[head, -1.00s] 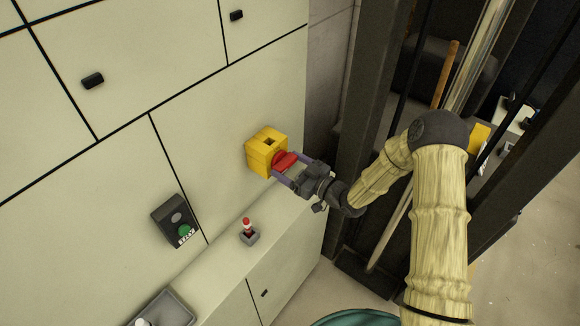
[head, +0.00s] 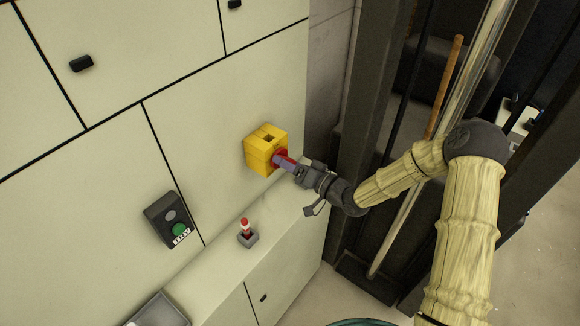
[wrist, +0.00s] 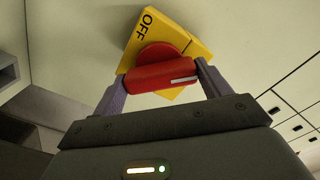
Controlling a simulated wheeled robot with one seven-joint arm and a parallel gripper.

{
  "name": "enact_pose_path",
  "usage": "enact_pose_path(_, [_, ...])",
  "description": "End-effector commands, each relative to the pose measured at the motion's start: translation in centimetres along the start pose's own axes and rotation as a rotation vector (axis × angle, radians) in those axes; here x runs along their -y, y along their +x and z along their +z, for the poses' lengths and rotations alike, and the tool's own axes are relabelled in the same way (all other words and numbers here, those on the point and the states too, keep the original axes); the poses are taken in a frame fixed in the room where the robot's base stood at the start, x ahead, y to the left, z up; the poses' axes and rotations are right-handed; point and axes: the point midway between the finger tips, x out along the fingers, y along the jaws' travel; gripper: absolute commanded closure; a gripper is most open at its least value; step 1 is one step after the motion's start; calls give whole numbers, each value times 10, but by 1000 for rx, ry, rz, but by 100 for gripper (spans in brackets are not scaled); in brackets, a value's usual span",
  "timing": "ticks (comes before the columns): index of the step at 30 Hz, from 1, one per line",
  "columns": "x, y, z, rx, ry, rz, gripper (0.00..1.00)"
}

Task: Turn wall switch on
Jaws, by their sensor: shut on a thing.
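The wall switch is a yellow box (head: 257,154) fixed to the pale cabinet front, with a red rotary knob (head: 277,155) on its face. In the wrist view the yellow plate (wrist: 139,44) carries the word OFF near its upper left corner. The red knob (wrist: 160,76) has a white line near its right end. My gripper (head: 281,160) is shut on the knob, one purple finger at each end of it in the wrist view. In the head view the fingers overlap and hide part of the knob.
A dark box with a green button (head: 168,218) is on the cabinet at lower left. A small red-topped lever (head: 246,232) stands on the ledge below the switch. A grey tray (head: 160,311) is at the bottom. Dark uprights (head: 367,130) stand behind my arm.

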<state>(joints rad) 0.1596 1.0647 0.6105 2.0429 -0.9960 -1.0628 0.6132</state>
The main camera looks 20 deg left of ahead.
Motion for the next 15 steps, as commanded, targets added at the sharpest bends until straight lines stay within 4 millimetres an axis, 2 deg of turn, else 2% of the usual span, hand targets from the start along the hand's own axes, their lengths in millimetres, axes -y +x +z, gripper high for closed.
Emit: enact_pose_path(15, [-2,-1,0,-3,487,1,46])
